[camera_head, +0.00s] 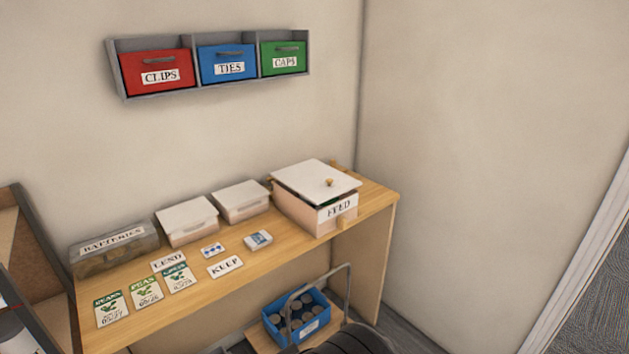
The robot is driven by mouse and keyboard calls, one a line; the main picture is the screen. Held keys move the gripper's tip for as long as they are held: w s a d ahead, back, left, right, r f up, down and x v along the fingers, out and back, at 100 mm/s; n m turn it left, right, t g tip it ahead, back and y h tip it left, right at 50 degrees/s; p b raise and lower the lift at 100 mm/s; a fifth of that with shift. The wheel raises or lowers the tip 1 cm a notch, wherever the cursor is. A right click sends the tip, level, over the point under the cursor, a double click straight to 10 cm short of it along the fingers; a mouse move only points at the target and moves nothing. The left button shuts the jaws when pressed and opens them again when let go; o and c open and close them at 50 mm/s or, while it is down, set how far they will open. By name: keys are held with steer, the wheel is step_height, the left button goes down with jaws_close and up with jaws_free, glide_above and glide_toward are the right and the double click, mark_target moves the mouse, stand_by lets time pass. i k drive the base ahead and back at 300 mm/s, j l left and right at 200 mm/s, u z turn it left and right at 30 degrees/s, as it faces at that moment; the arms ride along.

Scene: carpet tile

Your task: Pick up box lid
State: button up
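A white box lid (316,180) with a small brass-coloured knob lies on top of the box marked FEED (325,215), at the right end of the wooden table. The lid looks slightly askew, with a dark gap showing under its front edge. Two smaller pale boxes with closed white lids stand to its left, a nearer one (188,222) and a farther one (241,201). My gripper is not in view.
A clear BATTERIES box (114,249), seed packets (146,291) and cards (225,267) lie on the table (290,261). A blue basket (297,318) of round items stands below. A wall rack (214,65) holds three coloured bins. The right wall is close to the FEED box.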

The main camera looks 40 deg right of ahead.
mark_target(316, 182)
steer(key=z, duration=1.15)
